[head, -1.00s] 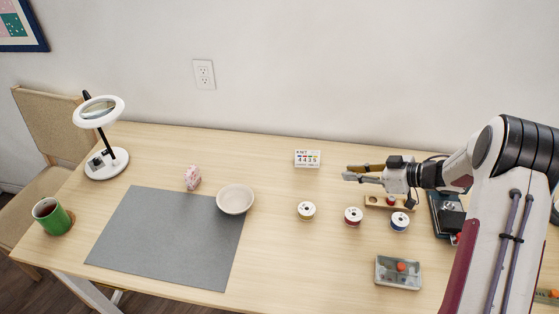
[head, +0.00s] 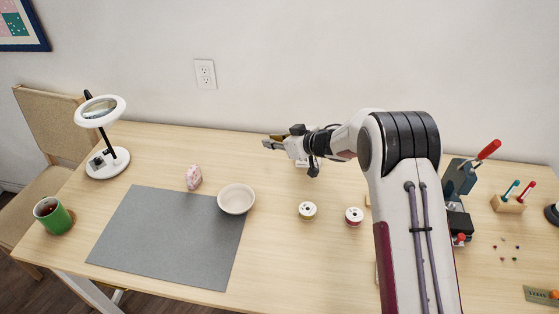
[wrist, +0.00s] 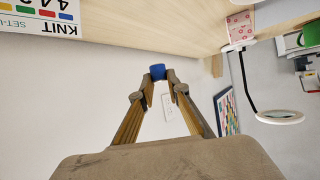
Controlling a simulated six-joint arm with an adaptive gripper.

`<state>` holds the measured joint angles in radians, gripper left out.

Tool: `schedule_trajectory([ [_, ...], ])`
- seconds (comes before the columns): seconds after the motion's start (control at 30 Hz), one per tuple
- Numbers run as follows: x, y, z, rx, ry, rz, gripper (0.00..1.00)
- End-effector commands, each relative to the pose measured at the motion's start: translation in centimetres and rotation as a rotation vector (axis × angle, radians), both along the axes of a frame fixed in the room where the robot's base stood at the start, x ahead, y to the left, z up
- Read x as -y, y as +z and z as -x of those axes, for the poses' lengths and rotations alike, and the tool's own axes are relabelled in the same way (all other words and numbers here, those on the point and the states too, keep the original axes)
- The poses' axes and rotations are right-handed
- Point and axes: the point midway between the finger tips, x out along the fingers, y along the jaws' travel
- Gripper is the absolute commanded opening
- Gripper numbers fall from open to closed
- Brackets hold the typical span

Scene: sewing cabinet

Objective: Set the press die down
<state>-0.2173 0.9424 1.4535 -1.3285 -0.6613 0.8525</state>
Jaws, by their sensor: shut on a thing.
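My gripper (head: 268,143) is shut, held above the back of the table and pointing left in the head view. In the wrist view my gripper (wrist: 158,75) has its fingertips closed on a small blue piece (wrist: 158,70), which looks like the press die. The die is too small to make out in the head view. A hand press (head: 459,180) with a red lever stands at the right, partly behind my arm.
A grey mat (head: 150,240), cream bowl (head: 236,199) and pink patterned object (head: 193,177) lie left. Thread spools (head: 307,210) stand mid-table. A wooden holder (head: 509,204) and small beads (head: 508,247) are right. A KNIT card (wrist: 40,18) and magnifier lamp (wrist: 280,116) show in the wrist view.

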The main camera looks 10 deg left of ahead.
Motion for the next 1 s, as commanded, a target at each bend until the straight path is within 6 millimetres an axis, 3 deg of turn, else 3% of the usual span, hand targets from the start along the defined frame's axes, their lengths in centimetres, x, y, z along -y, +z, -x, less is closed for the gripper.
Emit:
schedule_trajectory([
  [0.07, -1.5, 0.1, -0.7, 0.001, -0.042, 0.0, 0.0],
  [0.23, -2.3, 0.1, -2.3, 0.001, -0.139, 0.0, 0.0],
  [0.6, 0.2, -0.3, -5.1, -0.001, -0.32, 0.0, 0.0],
  [1.0, 1.7, -1.1, -5.7, 0.0, -0.381, 0.0, 0.0],
])
